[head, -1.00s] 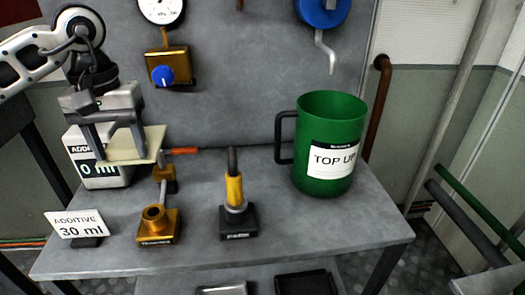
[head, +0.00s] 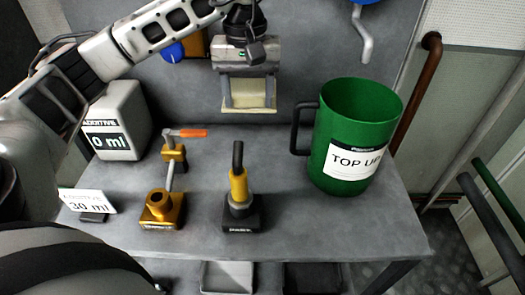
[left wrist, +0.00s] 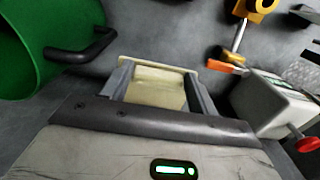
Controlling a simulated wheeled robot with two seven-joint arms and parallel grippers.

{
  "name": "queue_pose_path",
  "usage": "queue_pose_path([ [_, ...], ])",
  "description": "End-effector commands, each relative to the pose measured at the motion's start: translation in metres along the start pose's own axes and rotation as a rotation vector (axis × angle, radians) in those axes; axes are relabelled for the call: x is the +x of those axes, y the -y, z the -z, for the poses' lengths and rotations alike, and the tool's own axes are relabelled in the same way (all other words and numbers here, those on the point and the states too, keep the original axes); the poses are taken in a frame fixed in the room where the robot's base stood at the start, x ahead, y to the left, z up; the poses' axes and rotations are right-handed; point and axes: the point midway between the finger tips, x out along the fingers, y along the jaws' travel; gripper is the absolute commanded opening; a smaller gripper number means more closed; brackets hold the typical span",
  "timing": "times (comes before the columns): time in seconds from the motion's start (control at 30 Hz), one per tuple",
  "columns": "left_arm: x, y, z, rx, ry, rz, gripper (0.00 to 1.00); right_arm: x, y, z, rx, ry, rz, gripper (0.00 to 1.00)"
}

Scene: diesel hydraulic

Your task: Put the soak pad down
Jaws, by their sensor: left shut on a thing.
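The soak pad (head: 249,92) is a pale cream block. My left gripper (head: 249,104) is shut on it and holds it up near the back panel, above the rear of the grey bench, between the additive can and the green jug. In the left wrist view the pad (left wrist: 157,88) sits between the two fingers of the gripper (left wrist: 158,92). The bench top (head: 300,225) shows bare patches below. Two trays, a light one (head: 228,276) and a dark one (head: 312,278), sit low under the bench's front edge. My right gripper is not seen.
The green TOP UP jug (head: 357,135) stands at right, its handle toward the middle. A yellow-and-black tool in a stand (head: 239,190), a brass fitting (head: 162,208), an orange-handled valve (head: 174,150), the additive can (head: 120,120) and a 30 ml sign (head: 88,201) occupy the bench.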

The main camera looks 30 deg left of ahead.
Motion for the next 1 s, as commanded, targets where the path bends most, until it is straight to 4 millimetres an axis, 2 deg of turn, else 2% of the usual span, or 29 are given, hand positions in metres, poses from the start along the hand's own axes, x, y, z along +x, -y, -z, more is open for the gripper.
queue_pose_path([
  [0.03, -0.003, -0.013, 0.001, 0.004, 0.001, -0.001, 0.37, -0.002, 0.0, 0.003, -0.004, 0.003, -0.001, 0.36],
  [0.13, -0.003, -0.032, 0.004, 0.003, 0.001, -0.001, 0.37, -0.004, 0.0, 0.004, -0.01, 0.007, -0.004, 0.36],
  [0.2, 0.018, -0.027, 0.004, -0.002, 0.005, 0.005, 0.37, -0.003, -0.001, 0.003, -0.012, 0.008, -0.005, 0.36],
  [0.63, 0.118, -0.026, 0.004, -0.001, 0.005, 0.002, 0.37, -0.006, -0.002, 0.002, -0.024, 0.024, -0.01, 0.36],
  [0.73, 0.134, -0.026, 0.004, 0.0, 0.002, 0.001, 0.37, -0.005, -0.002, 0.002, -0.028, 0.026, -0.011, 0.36],
  [1.0, 0.155, -0.026, 0.004, 0.0, 0.002, 0.002, 0.37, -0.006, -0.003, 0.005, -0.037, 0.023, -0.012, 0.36],
])
